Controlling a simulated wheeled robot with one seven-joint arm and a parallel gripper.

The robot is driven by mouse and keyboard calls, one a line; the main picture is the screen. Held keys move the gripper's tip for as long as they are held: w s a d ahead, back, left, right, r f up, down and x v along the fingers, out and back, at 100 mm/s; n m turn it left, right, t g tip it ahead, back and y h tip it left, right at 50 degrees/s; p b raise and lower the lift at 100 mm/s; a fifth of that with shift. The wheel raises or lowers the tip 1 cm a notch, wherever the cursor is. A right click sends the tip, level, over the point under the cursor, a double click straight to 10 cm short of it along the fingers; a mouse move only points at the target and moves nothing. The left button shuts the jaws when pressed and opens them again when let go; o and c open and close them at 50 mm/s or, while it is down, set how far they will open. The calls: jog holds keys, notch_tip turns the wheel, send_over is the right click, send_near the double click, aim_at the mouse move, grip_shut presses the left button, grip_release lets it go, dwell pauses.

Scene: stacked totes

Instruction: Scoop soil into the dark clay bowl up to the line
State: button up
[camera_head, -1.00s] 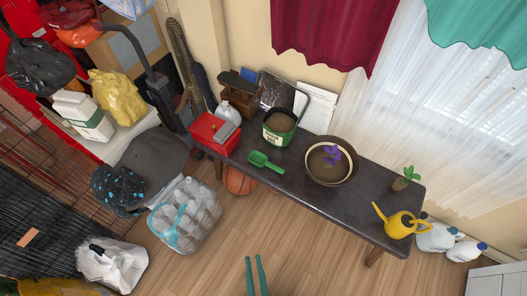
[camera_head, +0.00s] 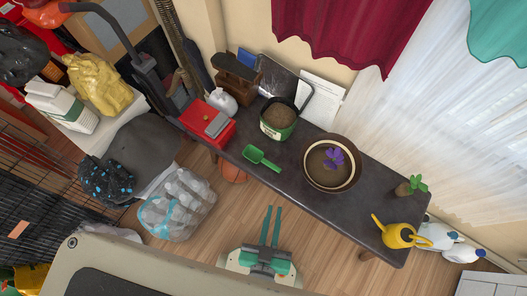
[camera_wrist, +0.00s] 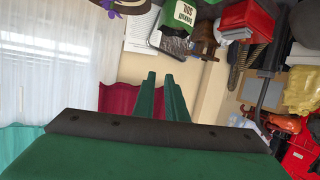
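The dark clay bowl (camera_head: 309,182) stands on the dark table, with soil and a purple flower (camera_head: 334,157) inside and a pale band below its rim. A green and white soil bucket (camera_head: 276,132) with brown soil stands to its left; its label shows in the wrist view (camera_wrist: 184,14). A green scoop (camera_head: 262,158) lies on the table in front of the bucket, seemingly empty. My gripper (camera_head: 273,208) is in front of the table, its two green fingers apart with nothing between them. In the wrist view my gripper (camera_wrist: 160,75) faces the wall and curtain.
A red toolbox (camera_head: 207,123) and white jug (camera_head: 222,102) stand at the table's left end. A yellow watering can (camera_head: 397,235) and small potted plant (camera_head: 408,187) stand at its right end. A bag of bottles (camera_head: 177,203) and a basketball (camera_head: 234,173) are on the floor. The table's front middle is clear.

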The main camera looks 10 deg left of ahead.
jog(key=w+a+f+n+g, duration=0.15)
jog(key=w+f, duration=0.25)
jog(key=f, duration=0.4)
jog(key=w+a+f+n+g, duration=0.1)
jog(key=w+f+n+g, duration=0.2)
jog(key=w+f, duration=0.35)
jog(key=n+g, duration=0.5)
send_near(263, 161)
jog(key=s+f, duration=0.1)
jog(key=s, duration=0.3)
jog(key=w+a+r+n+g+h, duration=0.1)
jog(key=w+a+r+n+g, duration=0.15)
jog(key=w+a, duration=0.3)
jog(key=shift+n+g, duration=0.4)
jog(key=shift+n, duration=0.1)
jog(key=shift+w+d+f, duration=0.1)
jog(key=shift+w+f, duration=0.1)
jog(key=shift+f, duration=1.6)
jog(key=shift+w+d+f, duration=0.15)
jog(key=shift+w+f, duration=0.1)
jog(key=shift+f, duration=1.55)
jog(key=shift+w+d+f, duration=0.1)
jog(key=shift+w+f, duration=0.1)
jog(key=shift+f, duration=1.6)
grip_shut()
jog(key=shift+r, duration=0.1)
